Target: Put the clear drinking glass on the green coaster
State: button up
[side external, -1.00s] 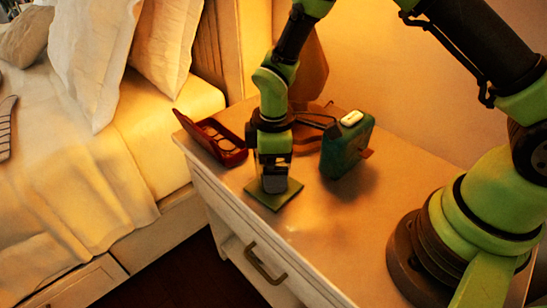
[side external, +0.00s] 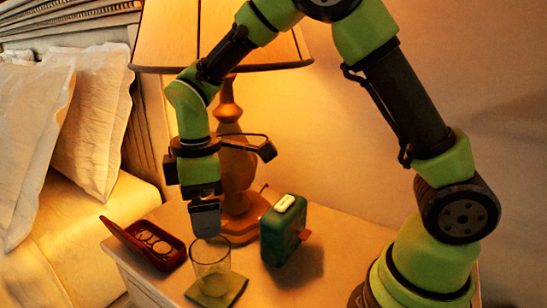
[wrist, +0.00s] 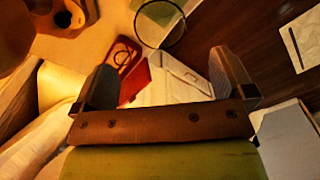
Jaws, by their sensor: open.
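The clear drinking glass (side external: 211,262) stands upright on the green coaster (side external: 233,292), near the nightstand's front edge. My gripper (side external: 205,228) is above and slightly left of the glass's rim in the side view, fingers pointing down, with nothing held. In the wrist view my gripper's two fingers (wrist: 166,76) are spread wide with an empty gap. The glass (wrist: 162,42) shows at the top centre there, beyond the fingers and cut by the frame edge, with part of the coaster (wrist: 164,12) seen through and around it.
A red open case (side external: 150,243) with round items lies left of the glass. A green box-like object (side external: 284,232) stands to the right. A lamp (side external: 232,150) rises behind my gripper. The bed (side external: 85,240) is at the left.

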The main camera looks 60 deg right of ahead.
jog(key=s+d+r+m+t+y, duration=0.1)
jog(key=s+d+r+m+t, duration=0.25)
jog(key=s+r+m, duration=0.6)
jog(key=s+d+r+m+t, duration=0.1)
jog(key=s+r+m+t, duration=0.1)
jog(key=s, duration=0.2)
jog(key=s+r+m+t+y, duration=0.1)
jog(key=s+m, duration=0.1)
jog(key=s, duration=0.1)
jog(key=shift+s+d+r+t, duration=0.35)
jog(key=shift+d+r, duration=0.05)
jog(key=shift+c, duration=0.5)
